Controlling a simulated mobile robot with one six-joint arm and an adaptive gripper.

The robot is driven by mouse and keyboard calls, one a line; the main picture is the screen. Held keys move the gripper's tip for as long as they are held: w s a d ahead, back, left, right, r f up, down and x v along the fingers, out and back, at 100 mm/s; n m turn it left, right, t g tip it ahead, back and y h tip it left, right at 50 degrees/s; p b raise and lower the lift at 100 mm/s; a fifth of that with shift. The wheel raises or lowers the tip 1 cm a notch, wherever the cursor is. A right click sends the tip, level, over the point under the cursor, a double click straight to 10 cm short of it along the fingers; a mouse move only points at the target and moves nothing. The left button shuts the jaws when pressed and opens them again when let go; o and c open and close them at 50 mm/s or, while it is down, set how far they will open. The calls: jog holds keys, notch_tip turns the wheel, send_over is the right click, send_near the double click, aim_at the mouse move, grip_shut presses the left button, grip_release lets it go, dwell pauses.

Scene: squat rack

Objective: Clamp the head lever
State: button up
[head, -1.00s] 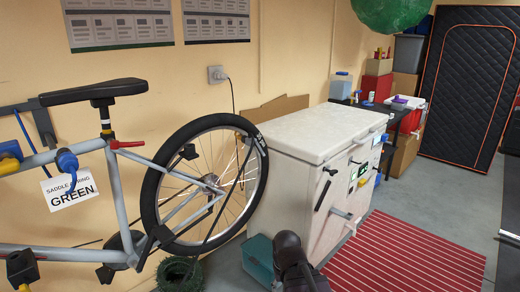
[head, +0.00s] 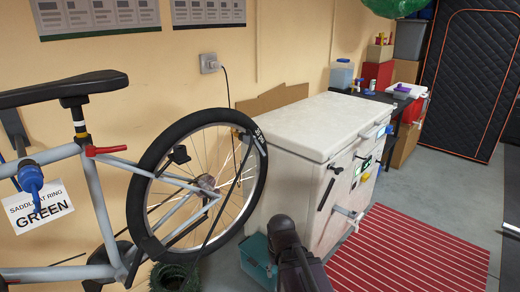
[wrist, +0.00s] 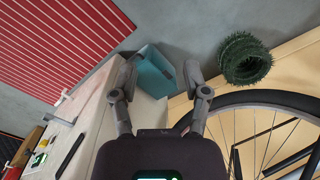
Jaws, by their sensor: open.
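The bicycle (head: 92,205) stands at the left in the head view, with a black saddle (head: 65,88) and a red lever (head: 105,151) below it. A blue handle-like part (head: 30,178) shows by the frame at the left edge. I cannot tell which part is the head lever, and the clamp itself is mostly out of view. In the wrist view my gripper (wrist: 160,80) is open and empty, its two fingers apart above the floor and a teal box (wrist: 155,72). It is clear of the bicycle.
A white chest (head: 315,125) stands right of the rear wheel (head: 150,190), with a red striped mat (head: 400,250) beside it. The teal box and a dark green coil (head: 176,277) lie low near the wheel. Grey floor (head: 440,175) is free at the right.

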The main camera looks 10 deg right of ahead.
jog(key=shift+r, duration=0.1)
jog(key=n+t+y+p, duration=0.35)
jog(key=n+p, duration=0.35)
jog(key=p, duration=3.2)
send_near(261, 149)
notch_tip(261, 149, up, 4)
jog(key=s, duration=0.1)
jog(key=shift+s+f+h, duration=0.15)
jog(key=shift+f+h, duration=0.1)
jog(key=shift+h, duration=0.2)
jog(key=shift+f, duration=0.15)
jog(key=b+x, duration=1.2)
jog(key=x, duration=0.1)
jog(key=shift+f+b, duration=0.2)
jog(key=shift+b, duration=0.2)
grip_shut()
